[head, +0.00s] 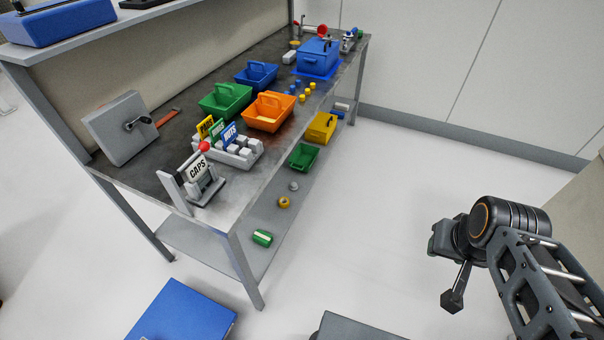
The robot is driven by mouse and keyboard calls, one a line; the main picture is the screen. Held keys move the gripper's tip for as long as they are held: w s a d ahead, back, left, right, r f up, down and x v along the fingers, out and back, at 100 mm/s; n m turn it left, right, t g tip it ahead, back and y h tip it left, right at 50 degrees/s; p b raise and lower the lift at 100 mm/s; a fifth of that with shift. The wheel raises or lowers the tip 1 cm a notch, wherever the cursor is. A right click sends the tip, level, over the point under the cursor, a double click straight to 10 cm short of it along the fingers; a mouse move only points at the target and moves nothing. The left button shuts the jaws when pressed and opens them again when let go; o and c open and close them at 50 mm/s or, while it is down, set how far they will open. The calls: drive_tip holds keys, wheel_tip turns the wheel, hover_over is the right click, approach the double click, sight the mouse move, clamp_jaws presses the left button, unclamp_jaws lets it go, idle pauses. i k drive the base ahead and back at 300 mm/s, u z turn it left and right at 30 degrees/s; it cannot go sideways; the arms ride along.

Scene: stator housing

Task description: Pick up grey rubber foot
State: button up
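A small grey round piece (294,186), which looks like the grey rubber foot, lies on the lower shelf of the workbench, near its front edge. It is too small to make out detail. My gripper (453,300) hangs at the end of my arm at the right, over the floor and well apart from the bench. Its fingertips show as one dark block, seen from the side, and nothing is visibly held. I cannot tell whether the fingers are open or shut.
The lower shelf (262,262) also holds a yellow ring (284,202), a green-and-white piece (262,238), a green bin (304,156) and a yellow box (321,127). The bench top overhangs it, with bins and labelled holders. Open floor (370,210) lies between bench and arm. A blue box (182,312) stands in front.

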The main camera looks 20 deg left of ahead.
sight(293, 187)
drive_tip(key=i, duration=3.3)
drive_tip(key=u, duration=4.6)
drive_tip(key=i, duration=0.45)
drive_tip(key=u, duration=0.1)
